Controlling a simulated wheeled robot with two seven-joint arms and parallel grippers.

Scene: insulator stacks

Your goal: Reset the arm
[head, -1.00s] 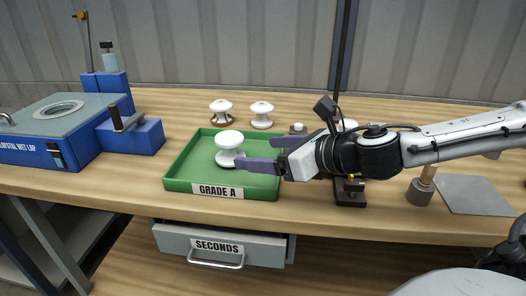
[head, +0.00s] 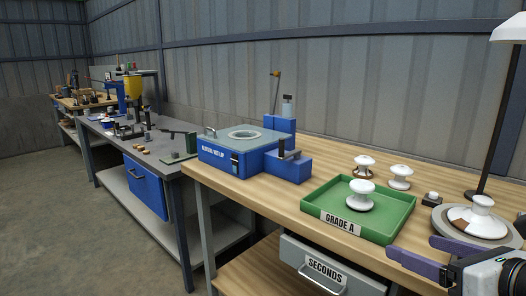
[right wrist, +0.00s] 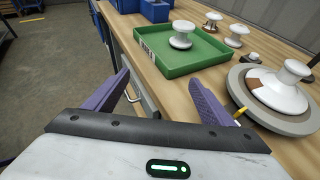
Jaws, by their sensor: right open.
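My right gripper (head: 412,247) is at the lower right of the head view, in front of the bench, with its two purple fingers apart and nothing between them. In the right wrist view, the open fingers (right wrist: 158,80) are spread below the green tray. The green GRADE A tray (head: 387,233) stands on the wooden bench with one white insulator (head: 360,198) upright in it. Two white insulators stand behind the tray, one with a brown base (head: 364,166) and one all white (head: 401,177). My left gripper does not show.
A white insulator with a brown patch (head: 480,214) sits on a round grey plate (head: 443,222) right of the tray. The SECONDS drawer (head: 322,280) is under the bench edge. A blue machine (head: 232,160) stands left. Floor at the left is clear.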

